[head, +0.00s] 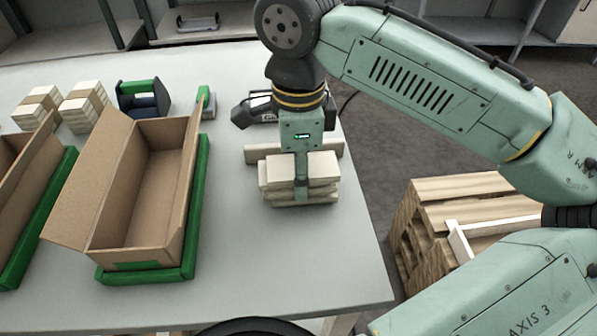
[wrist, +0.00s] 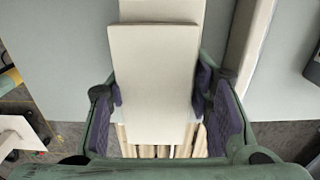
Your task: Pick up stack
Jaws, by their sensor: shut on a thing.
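The stack (head: 322,168) is a pile of several flat cream-white pieces on the right part of the table. My gripper (head: 301,190) comes down over it from above, with a finger against its near side. In the wrist view the stack (wrist: 155,75) lies between the two purple-padded fingers (wrist: 160,105), which press on both its sides. My gripper is shut on the stack. In the head view the far finger is hidden behind it. I cannot tell whether the stack touches the table.
An open cardboard box (head: 150,190) in a green frame (head: 150,274) stands left of the stack. Banded stacks (head: 84,106) and a green-and-dark holder (head: 143,98) are behind it. A pale bar (head: 254,154) lies just behind the stack.

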